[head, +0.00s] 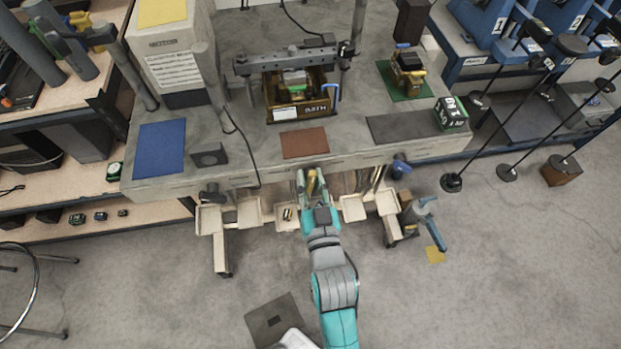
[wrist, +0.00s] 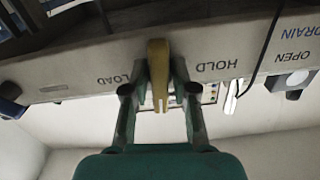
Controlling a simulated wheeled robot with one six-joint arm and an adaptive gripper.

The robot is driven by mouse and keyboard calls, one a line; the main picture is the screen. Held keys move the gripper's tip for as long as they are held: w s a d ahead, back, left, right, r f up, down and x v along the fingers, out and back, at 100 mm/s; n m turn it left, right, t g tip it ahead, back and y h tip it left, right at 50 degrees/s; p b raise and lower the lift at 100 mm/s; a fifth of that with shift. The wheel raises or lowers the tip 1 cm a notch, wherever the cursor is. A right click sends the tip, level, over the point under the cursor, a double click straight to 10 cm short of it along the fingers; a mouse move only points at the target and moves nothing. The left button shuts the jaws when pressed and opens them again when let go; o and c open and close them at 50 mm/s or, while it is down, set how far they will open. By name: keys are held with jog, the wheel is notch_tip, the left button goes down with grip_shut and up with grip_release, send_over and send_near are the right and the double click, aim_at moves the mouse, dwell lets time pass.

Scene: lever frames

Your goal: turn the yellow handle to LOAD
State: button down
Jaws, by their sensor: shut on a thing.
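The yellow handle (wrist: 158,75) stands between my gripper's fingers (wrist: 160,95) in the wrist view, and they are shut on it. In that view the handle lies between the upside-down words LOAD (wrist: 122,79) on its left and HOLD (wrist: 213,67) on its right, closer to LOAD. In the head view my gripper (head: 313,188) is at the bench's front edge, with the handle (head: 311,181) showing as a small yellow piece between the fingers. The handle's pivot is not clear to me.
The bench (head: 250,175) carries a brown mat (head: 304,143), a blue mat (head: 162,148) and a labelled crate (head: 315,108). Small open trays (head: 353,208) stick out below its front edge on both sides of my gripper. The floor in front is mostly clear.

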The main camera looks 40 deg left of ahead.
jog(key=m, duration=0.3)
jog(key=shift+m, duration=2.2)
jog(key=c, duration=1.1)
grip_release()
jog(key=shift+d, duration=0.15)
jog(key=v, duration=1.1)
jog(key=shift+s+d, duration=0.3)
